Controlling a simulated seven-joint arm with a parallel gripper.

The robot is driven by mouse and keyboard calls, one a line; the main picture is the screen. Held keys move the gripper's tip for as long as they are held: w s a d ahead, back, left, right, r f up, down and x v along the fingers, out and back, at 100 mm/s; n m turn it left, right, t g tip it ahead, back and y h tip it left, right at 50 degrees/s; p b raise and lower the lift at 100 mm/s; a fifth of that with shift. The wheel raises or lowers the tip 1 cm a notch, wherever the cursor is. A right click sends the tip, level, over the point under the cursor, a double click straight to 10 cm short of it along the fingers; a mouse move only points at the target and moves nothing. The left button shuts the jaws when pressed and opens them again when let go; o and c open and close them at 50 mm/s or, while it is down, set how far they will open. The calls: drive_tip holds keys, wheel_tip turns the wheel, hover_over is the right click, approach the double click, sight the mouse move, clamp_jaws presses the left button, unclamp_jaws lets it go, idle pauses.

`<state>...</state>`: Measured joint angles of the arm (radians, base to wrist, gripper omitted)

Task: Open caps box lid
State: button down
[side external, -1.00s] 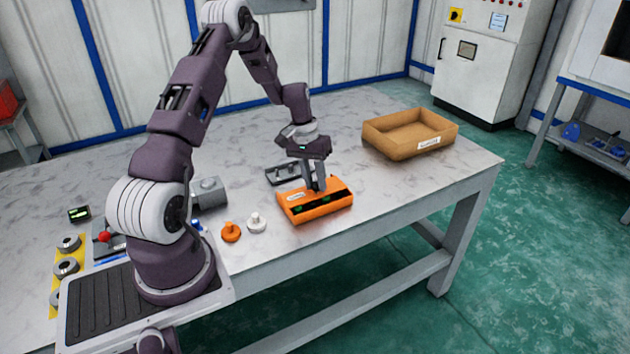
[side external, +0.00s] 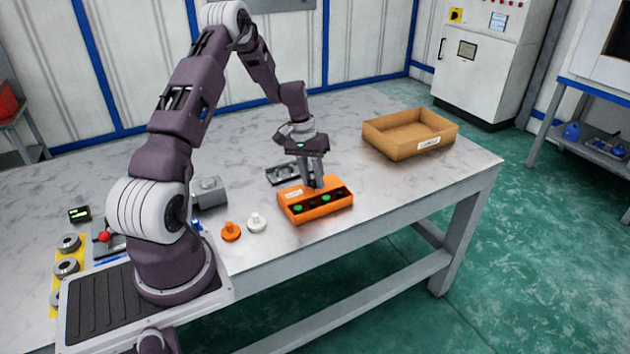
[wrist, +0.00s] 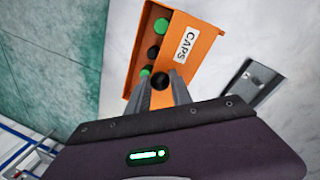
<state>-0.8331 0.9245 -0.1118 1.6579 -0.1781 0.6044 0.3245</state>
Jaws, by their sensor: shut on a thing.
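The orange caps box (side external: 320,211) sits on the table near its front edge. Its orange lid (wrist: 206,47), with a white CAPS label, covers part of the top in the wrist view. Green and dark round caps show in the open strip beside it. In the wrist view my gripper's fingers (wrist: 163,96) meet around a small dark round part at the lid's near end. The exact contact is partly hidden by the fingers.
A dark grey tray (side external: 284,174) lies just behind the box. Orange (side external: 231,231) and white (side external: 256,222) knobbed parts stand to its left. A grey block (side external: 208,191) is farther left. A brown open carton (side external: 398,150) stands at the back right. The table between box and carton is clear.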

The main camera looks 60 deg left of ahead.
drive_tip(key=shift+a, duration=0.85)
drive_tip(key=c, duration=1.1)
unclamp_jaws()
drive_tip(key=shift+c, duration=0.2)
drive_tip(key=shift+r, duration=0.1)
wheel_tip(320, 180, up, 7)
drive_tip(key=a, duration=0.1)
drive_tip(key=shift+s, duration=0.4)
